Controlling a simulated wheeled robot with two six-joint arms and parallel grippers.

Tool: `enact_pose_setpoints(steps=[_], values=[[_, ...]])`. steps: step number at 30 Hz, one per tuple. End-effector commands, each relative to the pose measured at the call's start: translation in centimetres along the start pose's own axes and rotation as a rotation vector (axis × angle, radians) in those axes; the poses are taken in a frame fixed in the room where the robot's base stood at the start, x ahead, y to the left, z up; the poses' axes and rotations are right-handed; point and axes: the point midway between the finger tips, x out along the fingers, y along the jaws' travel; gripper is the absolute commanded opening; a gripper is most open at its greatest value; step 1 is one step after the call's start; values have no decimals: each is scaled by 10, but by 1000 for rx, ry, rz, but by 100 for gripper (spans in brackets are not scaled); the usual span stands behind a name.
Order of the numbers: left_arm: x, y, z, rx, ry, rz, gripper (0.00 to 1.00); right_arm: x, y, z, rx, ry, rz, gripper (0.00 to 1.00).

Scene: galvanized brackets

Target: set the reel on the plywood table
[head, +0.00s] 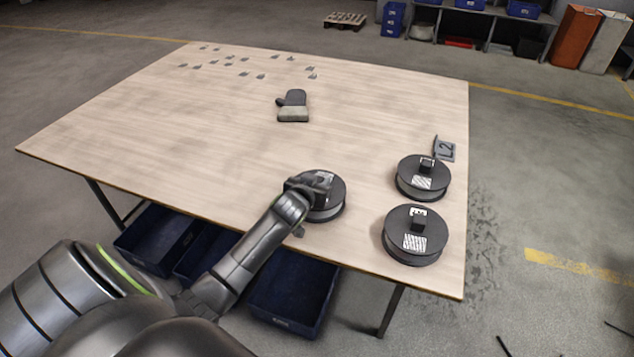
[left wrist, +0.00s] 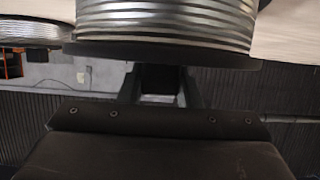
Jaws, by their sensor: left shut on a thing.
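A black-flanged reel (head: 336,203) is at the plywood table's (head: 190,130) near edge, partly hidden by my left gripper (head: 318,186). The gripper is shut on this reel. In the left wrist view the reel (left wrist: 165,18) shows silver windings and a dark flange, with the gripper's fingers (left wrist: 160,82) against the flange side. I cannot tell whether its underside touches the tabletop. My right gripper is not in view.
Two similar reels (head: 422,178) (head: 415,238) stand at the table's right side, near an L2 sign (head: 445,149). Blue bins (head: 292,290) sit below. The table's left and middle are clear.

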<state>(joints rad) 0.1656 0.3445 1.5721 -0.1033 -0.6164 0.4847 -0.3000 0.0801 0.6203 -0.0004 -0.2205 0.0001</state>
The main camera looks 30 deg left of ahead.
Motion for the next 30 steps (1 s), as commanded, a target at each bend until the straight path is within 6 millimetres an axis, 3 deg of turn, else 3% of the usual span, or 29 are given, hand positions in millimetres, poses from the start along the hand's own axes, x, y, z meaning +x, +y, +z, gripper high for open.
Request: enact_pose_setpoints(steps=[5, 6, 10, 20, 30], values=[[1, 1, 0, 1, 5, 2, 0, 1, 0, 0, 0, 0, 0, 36], [1, 0, 2, 0, 0, 0, 36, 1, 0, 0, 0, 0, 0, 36], [1, 0, 2, 0, 0, 0, 53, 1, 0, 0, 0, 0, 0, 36], [-1, 0, -2, 0, 0, 0, 53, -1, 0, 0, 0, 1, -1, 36], [-37, 0, -5, 0, -4, -1, 53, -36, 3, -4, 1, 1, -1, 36]])
